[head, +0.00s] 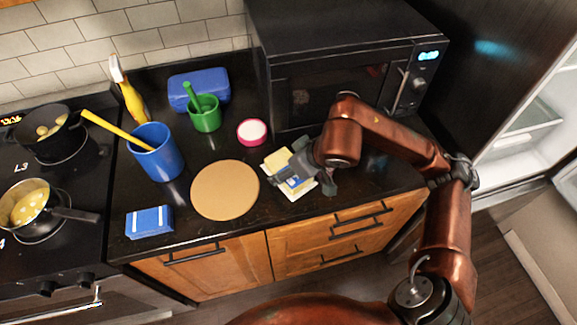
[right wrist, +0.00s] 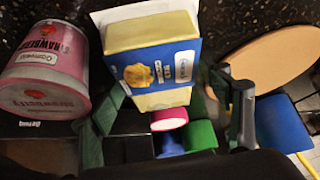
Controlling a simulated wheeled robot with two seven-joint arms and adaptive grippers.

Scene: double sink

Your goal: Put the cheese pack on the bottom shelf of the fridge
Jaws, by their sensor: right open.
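The cheese pack (head: 278,160) lies on the black counter between the round board and the microwave. It is yellow with a blue and white label. My right gripper (head: 306,174) is over it and hides part of it. In the right wrist view the pack (right wrist: 155,65) lies between the two open fingers (right wrist: 172,112); I cannot tell whether either finger touches it. The fridge (head: 535,115) stands open at the right, with pale shelves partly in view. Its bottom shelf is not clearly distinguishable. My left gripper is not in view.
A strawberry tub (right wrist: 45,65) stands close to the left finger. The round board (head: 225,190), a pink-rimmed tub (head: 252,131), a green cup (head: 204,113), a blue cup (head: 156,152) and a blue box (head: 149,221) are left of the gripper. The microwave (head: 335,75) is behind.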

